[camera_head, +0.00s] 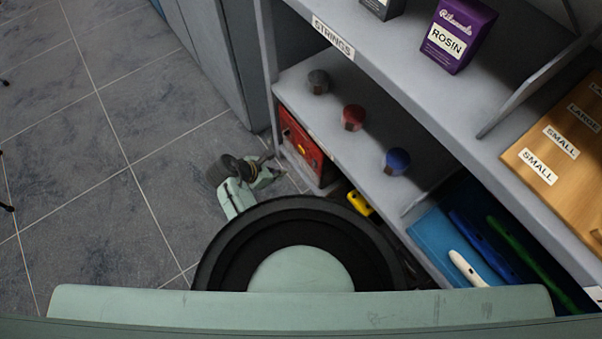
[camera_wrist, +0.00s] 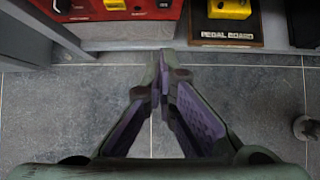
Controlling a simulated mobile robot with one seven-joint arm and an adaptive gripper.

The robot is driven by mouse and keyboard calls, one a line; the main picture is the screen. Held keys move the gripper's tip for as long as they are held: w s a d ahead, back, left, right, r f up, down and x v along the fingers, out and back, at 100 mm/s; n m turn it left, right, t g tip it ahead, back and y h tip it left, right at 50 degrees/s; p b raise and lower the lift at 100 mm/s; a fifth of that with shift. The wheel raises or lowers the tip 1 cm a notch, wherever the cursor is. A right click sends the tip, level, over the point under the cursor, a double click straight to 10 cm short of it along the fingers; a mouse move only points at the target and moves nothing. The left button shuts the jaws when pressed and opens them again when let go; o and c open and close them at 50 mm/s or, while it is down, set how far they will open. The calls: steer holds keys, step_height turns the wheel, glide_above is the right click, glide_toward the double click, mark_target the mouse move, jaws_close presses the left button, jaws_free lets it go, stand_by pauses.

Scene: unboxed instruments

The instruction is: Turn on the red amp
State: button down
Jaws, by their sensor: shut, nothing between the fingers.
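The red amp (camera_head: 302,144) stands on the lowest level of the grey shelf in the head view, its front facing the floor side. In the wrist view the lower front of the red amp (camera_wrist: 150,12) shows at the top, with a yellow part, dark knobs and several small controls along it. My gripper (camera_wrist: 164,54) is shut and empty, its fingertips together just below the amp's lower edge in the picture. In the head view my gripper (camera_head: 277,164) is small, beside the amp's front. I cannot tell whether it touches the amp. Most of the amp's upper front is out of the wrist view.
A yellow pedal (camera_wrist: 229,9) sits on a black pedal board (camera_wrist: 228,36) right of the amp. Grey, red and blue knob-like objects (camera_head: 353,117) stand on the shelf above. A grey panel (camera_wrist: 40,40) is at the left. The tiled floor (camera_head: 110,150) is mostly clear.

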mark_target(314, 164)
stand_by(0.3)
steer(key=shift+f, duration=0.1)
steer(key=w+d+r+x, duration=0.1)
steer(key=x, duration=1.1)
steer(key=shift+w+d, duration=0.3)
steer(key=shift+d, duration=0.25)
steer(key=shift+r, duration=0.15)
